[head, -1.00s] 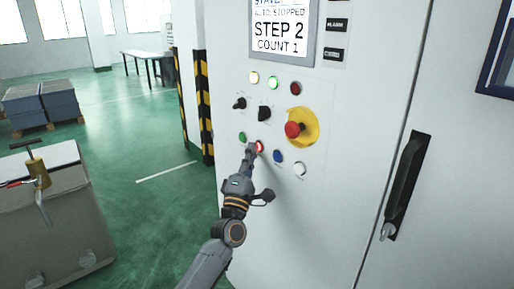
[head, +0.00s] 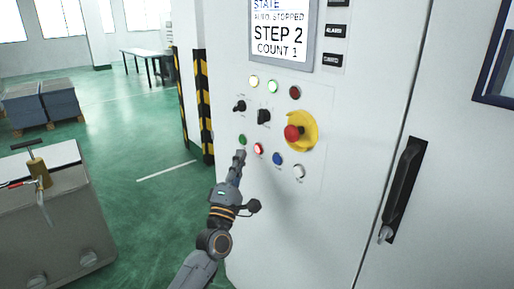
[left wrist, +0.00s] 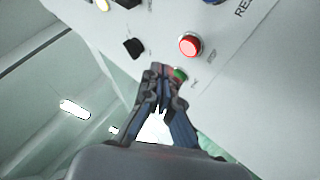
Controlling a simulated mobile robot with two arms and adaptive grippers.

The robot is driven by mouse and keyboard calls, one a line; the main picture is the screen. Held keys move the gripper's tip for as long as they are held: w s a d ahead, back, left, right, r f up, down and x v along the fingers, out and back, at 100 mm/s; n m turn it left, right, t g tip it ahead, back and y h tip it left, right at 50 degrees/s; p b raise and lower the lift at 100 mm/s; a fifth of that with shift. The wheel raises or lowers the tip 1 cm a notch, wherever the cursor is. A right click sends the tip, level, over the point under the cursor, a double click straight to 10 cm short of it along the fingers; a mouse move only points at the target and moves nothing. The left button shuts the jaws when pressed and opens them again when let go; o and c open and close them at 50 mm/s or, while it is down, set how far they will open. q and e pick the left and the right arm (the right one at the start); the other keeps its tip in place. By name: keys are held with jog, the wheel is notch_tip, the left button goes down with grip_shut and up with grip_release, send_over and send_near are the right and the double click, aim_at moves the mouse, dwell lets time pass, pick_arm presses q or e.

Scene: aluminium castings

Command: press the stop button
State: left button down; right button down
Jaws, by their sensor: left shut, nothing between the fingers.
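The red stop button (head: 258,149) sits in the lower row of the control panel, between a green button (head: 242,139) and a blue one (head: 277,158). The red button also shows uncovered in the left wrist view (left wrist: 190,45). My left gripper (head: 240,155) is shut and empty, its tips just below the green button and left of the red one. In the left wrist view the shut fingertips (left wrist: 163,72) partly cover the green button (left wrist: 180,74). The tips look apart from the red button; their gap to the panel cannot be told.
A red mushroom knob on a yellow plate (head: 307,131) is to the upper right. Two black selectors and several lamps sit above the buttons. The screen (head: 281,35) reads "STOPPED", "STEP 2", "COUNT 1". A black door handle (head: 403,188) is further right. A grey cart (head: 60,225) stands left.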

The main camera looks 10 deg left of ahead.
pick_arm(q)
jog(key=shift+s+a, duration=0.8)
jog(key=shift+s, duration=0.2)
notch_tip(320, 180, down, 16)
jog(key=m+g, duration=0.4)
jog(key=s+f+m+g, duration=0.3)
jog(key=s+f, duration=0.2)
jog(key=f, duration=0.7)
jog(key=s+f+m+g, duration=0.25)
jog(key=s+f, duration=0.25)
jog(key=f, duration=0.6)
jog(key=s+f+m+g, duration=0.3)
jog(key=s+f, duration=0.2)
jog(key=f, duration=0.7)
jog(key=s+a+f+m+g, duration=0.1)
jog(key=s+f+m+g, duration=0.4)
jog(key=s+f, duration=1.25)
jog(key=s+a+f+m+g+y, duration=0.1)
jog(key=s+f+g, duration=0.1)
jog(key=s, duration=1.1)
jog(key=s+f+m+g, duration=0.2)
jog(key=s+f+g, duration=0.1)
jog(key=s, duration=1)
jog(key=shift+a+g+y, duration=0.4)
jog(key=shift+g, duration=0.05)
jog(key=shift+r+m, duration=0.1)
jog(key=shift+m, duration=0.15)
